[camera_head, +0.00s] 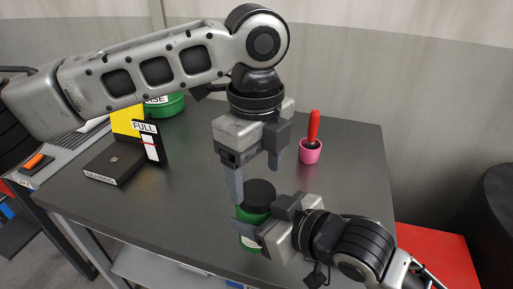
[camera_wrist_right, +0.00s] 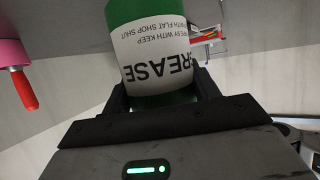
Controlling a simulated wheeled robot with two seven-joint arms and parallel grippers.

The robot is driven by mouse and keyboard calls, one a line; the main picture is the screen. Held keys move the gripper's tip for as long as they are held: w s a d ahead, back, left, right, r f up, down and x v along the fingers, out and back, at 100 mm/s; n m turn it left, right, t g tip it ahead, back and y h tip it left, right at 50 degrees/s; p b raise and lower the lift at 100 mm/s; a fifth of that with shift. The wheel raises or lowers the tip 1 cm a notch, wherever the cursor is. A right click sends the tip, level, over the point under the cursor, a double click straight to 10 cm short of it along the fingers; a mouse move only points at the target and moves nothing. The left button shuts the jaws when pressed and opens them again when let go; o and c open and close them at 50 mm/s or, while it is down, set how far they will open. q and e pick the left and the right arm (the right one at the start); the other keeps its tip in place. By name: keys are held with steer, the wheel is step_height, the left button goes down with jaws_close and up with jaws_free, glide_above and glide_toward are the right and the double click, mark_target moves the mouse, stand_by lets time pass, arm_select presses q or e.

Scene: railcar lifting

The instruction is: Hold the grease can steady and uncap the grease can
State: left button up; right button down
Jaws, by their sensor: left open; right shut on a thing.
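The grease can (camera_head: 250,236) is green with a black cap (camera_head: 259,192) on top and stands upright near the front of the dark table. My right gripper (camera_head: 250,228) is shut on the can's body from the right side. In the right wrist view the can (camera_wrist_right: 160,55) shows its white label between the fingers (camera_wrist_right: 163,90) of that gripper. My left gripper (camera_head: 256,180) is open and points down just above the cap, with one finger to the left of it and the other up to its right. The cap is on the can.
A pink cup (camera_head: 310,154) with a red-handled tool (camera_head: 314,126) stands behind on the right. A green container (camera_head: 168,106), a yellow object (camera_head: 126,120), a "FULL" card (camera_head: 148,142) and a black box (camera_head: 114,164) stand at the left. The table (camera_head: 200,195) left of the can is clear.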

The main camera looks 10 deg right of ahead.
mark_target(257, 191)
arm_select(q)
steer(key=shift+f, duration=1.55)
steer(key=shift+c, duration=0.3)
steer(key=c, duration=1)
steer(key=n, duration=0.9)
steer(key=shift+r, duration=0.25)
steer(key=shift+r, duration=0.9)
